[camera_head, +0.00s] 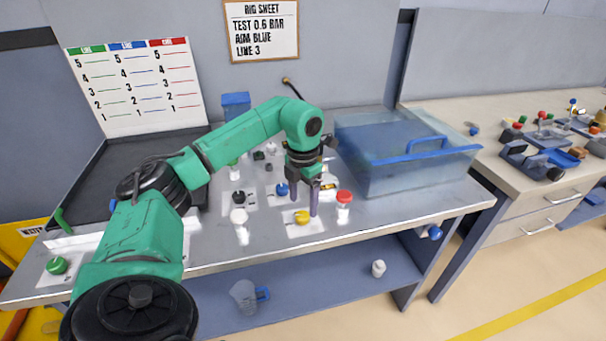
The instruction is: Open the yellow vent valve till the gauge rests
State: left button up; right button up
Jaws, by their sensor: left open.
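The yellow vent valve (302,217) is a small yellow knob on a white plate near the front of the metal bench. My right gripper is not in view.
A red-capped white fitting (344,198) stands close right of the gripper. A blue knob (282,189), a black knob (238,197) and a white-topped post (239,218) stand to the left. A clear blue tank (400,175) fills the bench's right side.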

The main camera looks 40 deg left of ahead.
aim_at(303, 214)
pick_arm(q)
notch_tip(303, 214, up, 11)
jog(key=p, duration=0.1)
jog(key=shift+p, duration=0.3)
jog(key=shift+f, duration=0.1)
